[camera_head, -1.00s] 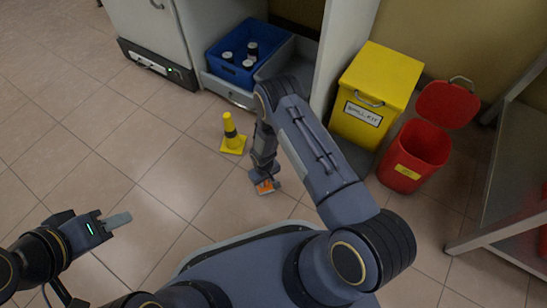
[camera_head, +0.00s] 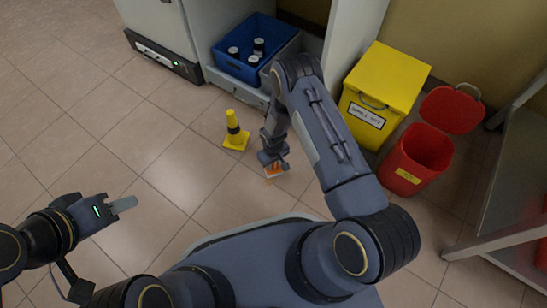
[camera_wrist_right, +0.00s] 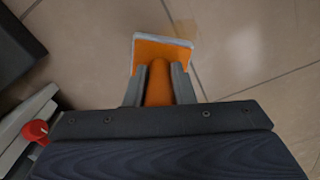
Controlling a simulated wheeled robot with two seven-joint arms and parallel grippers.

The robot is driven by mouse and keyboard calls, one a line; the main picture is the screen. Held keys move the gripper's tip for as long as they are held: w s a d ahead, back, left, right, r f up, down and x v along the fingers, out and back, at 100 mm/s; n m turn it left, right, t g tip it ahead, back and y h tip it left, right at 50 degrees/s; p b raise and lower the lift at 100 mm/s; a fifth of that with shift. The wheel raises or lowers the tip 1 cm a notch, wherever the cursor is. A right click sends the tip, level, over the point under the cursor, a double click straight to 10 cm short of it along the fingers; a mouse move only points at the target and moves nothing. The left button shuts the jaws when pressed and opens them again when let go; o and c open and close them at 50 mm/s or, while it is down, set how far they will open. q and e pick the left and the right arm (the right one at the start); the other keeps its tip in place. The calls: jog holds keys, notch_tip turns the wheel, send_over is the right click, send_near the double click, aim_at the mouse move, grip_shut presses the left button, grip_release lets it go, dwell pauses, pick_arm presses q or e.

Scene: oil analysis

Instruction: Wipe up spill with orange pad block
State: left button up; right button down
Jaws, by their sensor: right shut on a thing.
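The orange pad block (camera_head: 275,171) is low over the floor tiles in front of my base. My right gripper (camera_head: 272,158) points down and is shut on its handle. In the right wrist view, the pad block (camera_wrist_right: 163,48) has a pale edge, and its orange handle sits between the two fingers of my right gripper (camera_wrist_right: 160,85). I cannot tell whether it touches the floor. A small brownish mark, perhaps the spill (camera_head: 268,182), shows just in front of the pad.
A yellow cone (camera_head: 236,133) stands left of the pad. A blue crate (camera_head: 244,68) with dark bottles is by the cabinet. A yellow spill kit box (camera_head: 389,85) and an open red bin (camera_head: 416,160) stand at the right. The left floor is clear.

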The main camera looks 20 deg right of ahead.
jog(key=shift+r+p, duration=0.7)
jog(key=shift+r, duration=1)
